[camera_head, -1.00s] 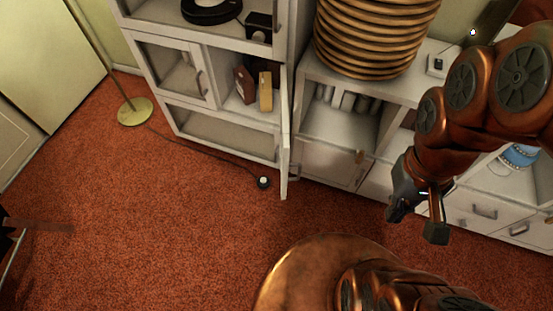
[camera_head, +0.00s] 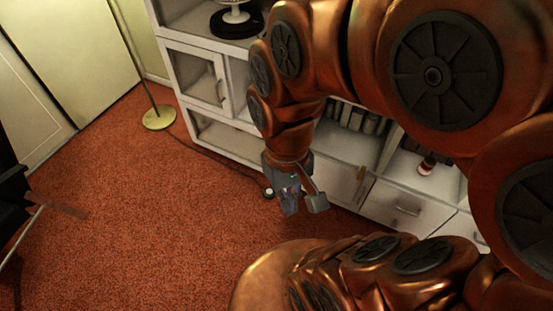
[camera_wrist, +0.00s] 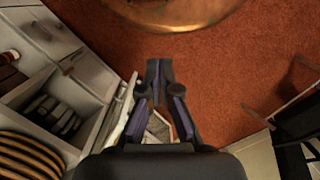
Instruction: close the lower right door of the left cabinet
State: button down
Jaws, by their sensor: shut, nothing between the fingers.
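The left cabinet (camera_head: 205,113) is white and stands at the back, left of centre in the head view. Its glass lower left door (camera_head: 192,79) looks shut. My gripper (camera_head: 303,207) points down in front of the cabinet's right end. In the wrist view its fingertips (camera_wrist: 159,68) are together, with nothing held.
A second white cabinet with drawers (camera_head: 398,207) stands to the right. A brass lamp base (camera_head: 158,118) is on the red carpet at left. The carpet (camera_head: 150,220) in front is largely clear.

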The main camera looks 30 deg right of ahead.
jog(key=w+d+f+m+t+y+b, duration=0.2)
jog(key=w+d+f+m+y+b, duration=0.4)
jog(key=w+f+m+b, duration=0.55)
jog(key=w+d+f+m+t+b, duration=0.1)
jog(key=d+f+m+t+b, duration=0.2)
jog(key=d, duration=0.4)
jog(key=w+d+f+m+t+y, duration=0.1)
jog(key=w+d+f+m, duration=0.15)
jog(key=d+m, duration=0.4)
jog(key=w+d+f+m+t+b, duration=0.1)
jog(key=d+f+m+t+b, duration=0.2)
jog(key=d, duration=0.5)
jog(key=w+a+f+g, duration=0.1)
jog(key=w+a+f, duration=0.5)
jog(key=a, duration=0.3)
jog(key=shift+w+f+m, duration=0.3)
jog(key=shift+w, duration=0.1)
